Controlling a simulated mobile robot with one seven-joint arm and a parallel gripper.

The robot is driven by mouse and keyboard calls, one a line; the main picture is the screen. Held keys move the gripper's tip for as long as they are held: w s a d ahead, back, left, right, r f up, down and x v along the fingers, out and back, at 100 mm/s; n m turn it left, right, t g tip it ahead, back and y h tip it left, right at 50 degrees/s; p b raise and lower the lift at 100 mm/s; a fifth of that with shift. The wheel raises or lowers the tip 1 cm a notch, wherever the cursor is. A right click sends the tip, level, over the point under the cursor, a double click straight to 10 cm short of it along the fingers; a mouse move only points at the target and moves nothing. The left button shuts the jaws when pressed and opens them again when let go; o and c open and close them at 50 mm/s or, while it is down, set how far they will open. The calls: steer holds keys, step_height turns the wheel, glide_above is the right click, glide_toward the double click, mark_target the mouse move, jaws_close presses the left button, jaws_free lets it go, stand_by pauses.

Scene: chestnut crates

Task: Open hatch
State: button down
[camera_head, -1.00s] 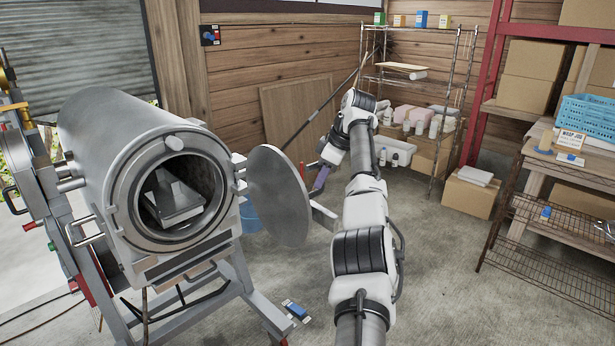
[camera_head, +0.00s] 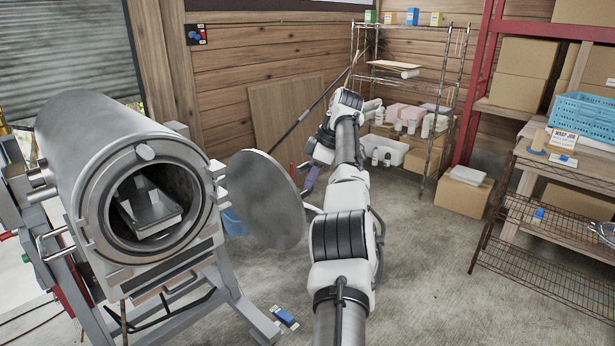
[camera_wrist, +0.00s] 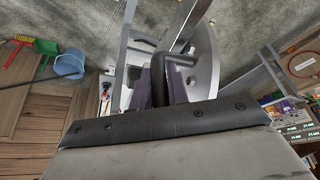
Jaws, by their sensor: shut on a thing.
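The hatch (camera_head: 262,200) is a round grey metal door. It stands swung wide open to the right of the horizontal metal cylinder (camera_head: 100,135), whose round mouth is uncovered. My gripper (camera_head: 309,180), with purple fingers, is at the far side of the hatch, partly hidden by my arm and the door. In the wrist view, my gripper (camera_wrist: 165,82) is shut on the dark bent handle (camera_wrist: 158,66), with the hatch's pale curved edge (camera_wrist: 208,55) just beyond. A grey metal tray (camera_head: 150,215) sits inside the cylinder.
A wire shelf (camera_head: 405,75) with bottles and boxes stands at the back wall. A cardboard box (camera_head: 462,196) is on the floor beside it. A wire rack and wooden table (camera_head: 565,175) stand at the right. A blue bucket (camera_head: 234,222) is behind the hatch. Open concrete floor lies right of my arm.

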steer(key=shift+a+r, duration=0.15)
steer(key=shift+a, duration=0.1)
steer(key=c, duration=1.4)
jaws_free()
steer(key=shift+a, duration=0.1)
steer(key=shift+o, duration=0.2)
steer(key=shift+d, duration=0.2)
